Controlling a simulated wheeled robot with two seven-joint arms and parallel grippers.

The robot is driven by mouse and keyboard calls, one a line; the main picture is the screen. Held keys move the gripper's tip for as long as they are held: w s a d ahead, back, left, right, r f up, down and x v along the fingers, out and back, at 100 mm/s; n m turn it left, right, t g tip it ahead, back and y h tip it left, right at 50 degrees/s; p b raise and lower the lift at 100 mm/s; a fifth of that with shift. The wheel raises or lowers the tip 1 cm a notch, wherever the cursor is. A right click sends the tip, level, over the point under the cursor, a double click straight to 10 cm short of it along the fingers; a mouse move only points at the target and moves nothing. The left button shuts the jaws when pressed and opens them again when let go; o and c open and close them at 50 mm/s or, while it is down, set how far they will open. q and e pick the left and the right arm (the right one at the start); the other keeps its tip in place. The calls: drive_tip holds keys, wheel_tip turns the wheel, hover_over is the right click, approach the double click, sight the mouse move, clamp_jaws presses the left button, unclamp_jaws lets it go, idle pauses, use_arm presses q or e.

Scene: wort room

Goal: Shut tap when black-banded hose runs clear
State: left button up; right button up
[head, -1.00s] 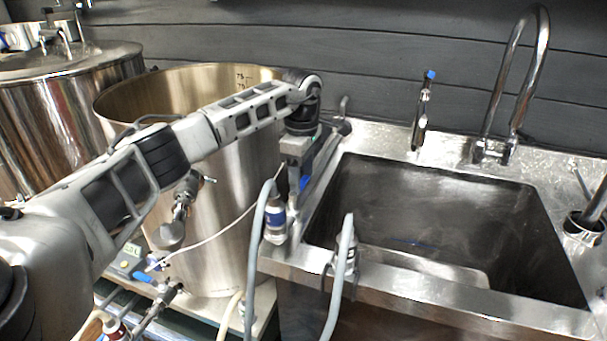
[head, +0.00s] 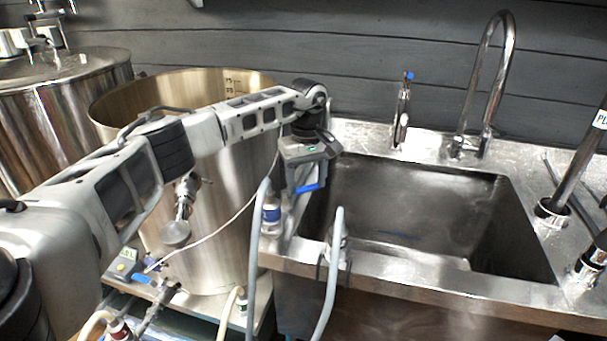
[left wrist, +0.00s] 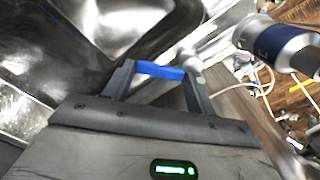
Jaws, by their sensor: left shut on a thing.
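My left gripper (head: 305,180) is over the left side of the sink, fingers downward. It is shut on a blue bar (left wrist: 160,70), which lies crosswise between the fingertips in the left wrist view; what it belongs to is unclear. A blue-levered valve (head: 143,278) sits low, below the kettle. I cannot see any flow. My right gripper is out of view.
The steel sink (head: 440,268) looks empty of large objects. A tall kettle (head: 220,250) stands left of it. A gooseneck faucet (head: 470,100) and a blue-topped tap (head: 401,115) rise behind the sink. Rods stand in holders (head: 552,210) at right.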

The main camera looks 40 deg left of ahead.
sight(308, 188)
use_arm(q)
drive_tip(key=m, duration=0.2)
drive_tip(key=s+d+m, duration=0.1)
drive_tip(key=m, duration=0.1)
drive_tip(key=s+d+m, duration=0.1)
drive_tip(key=m, duration=0.2)
drive_tip(key=shift+s, duration=0.15)
drive_tip(key=shift+s+d+m, duration=0.1)
drive_tip(key=shift+s+m, duration=0.1)
drive_tip(key=shift+m, duration=0.2)
drive_tip(key=o, duration=1.4)
drive_tip(key=shift+r, duration=0.1)
